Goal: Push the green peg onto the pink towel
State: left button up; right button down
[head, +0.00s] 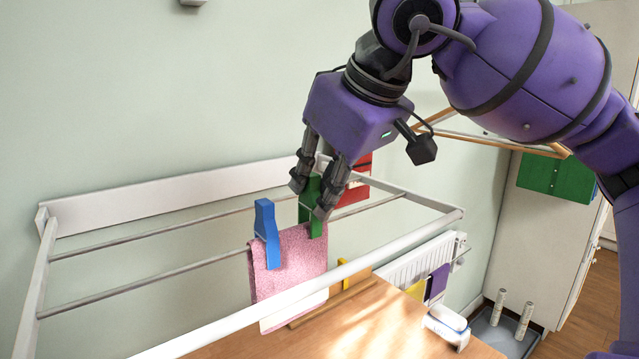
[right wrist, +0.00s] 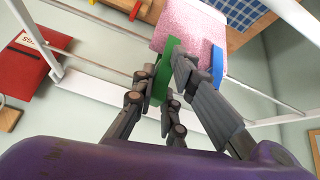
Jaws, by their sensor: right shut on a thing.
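The pink towel (head: 296,262) hangs over the front rod of a white wall rack. A blue peg (head: 266,232) sits on its top edge at the left. The green peg (head: 312,214) is upright at the towel's top right edge, its lower end overlapping the towel. My right gripper (head: 311,196) is shut on the green peg from above. In the right wrist view the green peg (right wrist: 170,58) is between the fingers, beside the pink towel (right wrist: 188,28). How far the peg is seated on the towel is partly hidden. My left gripper is not in view.
The white rack's front rail (head: 240,310) runs in front of the towel. A red item (head: 357,185) hangs behind my right gripper. The rack's left rods are bare.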

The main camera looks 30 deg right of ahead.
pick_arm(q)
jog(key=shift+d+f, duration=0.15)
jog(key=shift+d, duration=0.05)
pick_arm(e)
jog(key=shift+f, duration=0.3)
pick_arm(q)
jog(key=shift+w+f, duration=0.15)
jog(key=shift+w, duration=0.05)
pick_arm(e)
jog(key=shift+f, duration=0.35)
